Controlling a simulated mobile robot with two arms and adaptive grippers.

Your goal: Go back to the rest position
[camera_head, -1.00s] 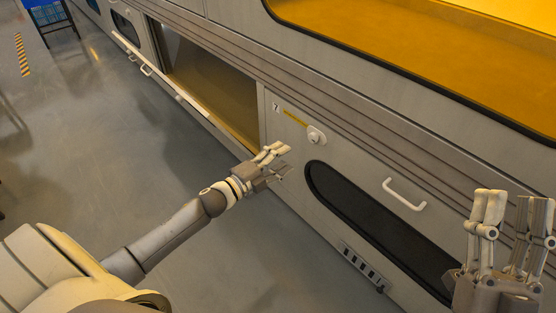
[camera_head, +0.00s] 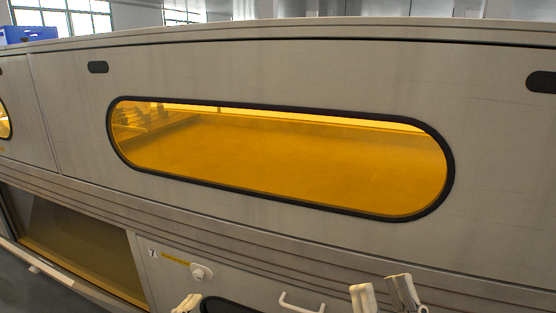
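My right gripper (camera_head: 384,296) shows at the bottom edge, right of centre. Its pale fingertips point up with a gap between them, and nothing is seen in the gap. Its palm is cut off by the frame.
A long rounded window (camera_head: 280,165) glows amber in the cabinet. A blue crate (camera_head: 28,34) stands at the far upper left.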

